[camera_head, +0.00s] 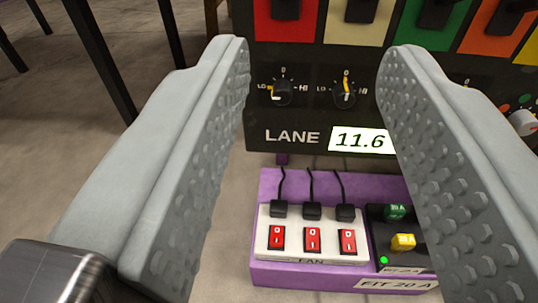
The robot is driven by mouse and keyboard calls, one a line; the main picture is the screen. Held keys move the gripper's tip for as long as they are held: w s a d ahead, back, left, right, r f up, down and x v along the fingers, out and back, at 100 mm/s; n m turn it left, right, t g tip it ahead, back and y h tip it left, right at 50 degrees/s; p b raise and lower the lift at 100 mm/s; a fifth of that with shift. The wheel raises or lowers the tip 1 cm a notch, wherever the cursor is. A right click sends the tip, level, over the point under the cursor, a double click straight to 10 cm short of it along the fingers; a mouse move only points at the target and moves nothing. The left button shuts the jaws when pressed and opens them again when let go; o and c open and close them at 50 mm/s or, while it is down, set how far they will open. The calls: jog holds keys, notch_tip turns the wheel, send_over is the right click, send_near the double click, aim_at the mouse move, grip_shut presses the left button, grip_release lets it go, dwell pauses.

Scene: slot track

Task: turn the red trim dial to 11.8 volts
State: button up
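My gripper (318,60) is open and empty, its two grey dimpled fingers spread either side of a black control panel (262,118). The left black dial (282,92) sits below a red lane panel (284,30), with LO, 0 and HI marks; its pointer looks turned toward the LO side. A second black dial (346,91), below a cream panel (350,35), has a yellow pointer near 0. Both dials lie between the fingers in the picture, and no finger visibly touches them.
Below stands a purple box (264,272) with a white power strip (300,250), several red switches and black plugs with cords. Green (395,211) and yellow (403,241) pieces sit on its right. A pale knob (524,122) shows at far right. Table legs stand at upper left.

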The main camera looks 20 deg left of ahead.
send_near(282, 96)
jog(key=x, duration=0.8)
jog(key=shift+w, duration=0.2)
dwell(0.5)
grip_shut()
